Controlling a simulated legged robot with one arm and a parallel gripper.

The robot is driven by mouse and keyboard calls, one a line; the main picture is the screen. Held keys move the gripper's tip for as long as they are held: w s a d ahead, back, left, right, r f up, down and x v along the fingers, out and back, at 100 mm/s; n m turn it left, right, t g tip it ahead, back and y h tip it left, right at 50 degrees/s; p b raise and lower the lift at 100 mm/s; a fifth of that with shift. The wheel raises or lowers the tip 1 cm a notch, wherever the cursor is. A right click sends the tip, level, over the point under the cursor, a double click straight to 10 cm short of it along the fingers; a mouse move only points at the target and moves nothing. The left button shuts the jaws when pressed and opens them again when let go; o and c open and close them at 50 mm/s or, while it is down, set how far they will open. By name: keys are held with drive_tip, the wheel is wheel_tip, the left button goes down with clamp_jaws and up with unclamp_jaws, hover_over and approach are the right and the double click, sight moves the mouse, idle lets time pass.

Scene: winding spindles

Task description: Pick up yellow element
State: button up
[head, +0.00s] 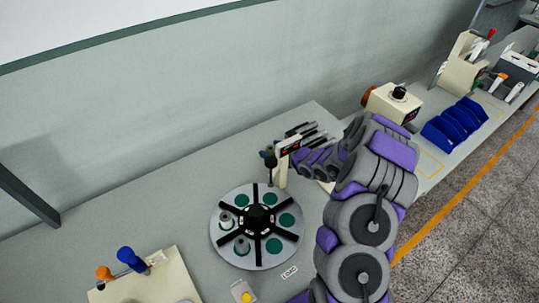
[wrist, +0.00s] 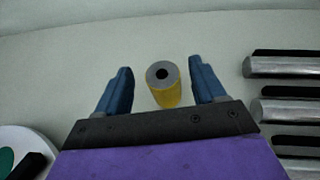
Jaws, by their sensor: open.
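The yellow element (wrist: 165,93) is a short yellow cylinder with a grey top face and a dark central hole. It appears upright in the wrist view, between the two blue fingers of my gripper (wrist: 160,68). The fingers are open, with a visible gap on each side of the cylinder. How far below or ahead of the fingertips it sits is hard to tell. In the head view I cannot make out the yellow element; my arm and the equipment around it crowd that spot.
A round grey turntable (head: 222,246) with green spots and black spokes stands on the bench; its edge shows in the wrist view (wrist: 17,138). Several metal rods (wrist: 285,109) lie close on the right.

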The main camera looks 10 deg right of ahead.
drive_tip(key=shift+w+d, duration=0.1)
drive_tip(key=shift+d+f, duration=0.1)
drive_tip(key=shift+d, duration=0.1)
drive_tip(key=shift+c, duration=1.2)
drive_tip(key=shift+a, duration=0.25)
drive_tip(key=c, duration=0.6)
drive_tip(key=shift+d, duration=0.1)
drive_tip(key=c, duration=0.3)
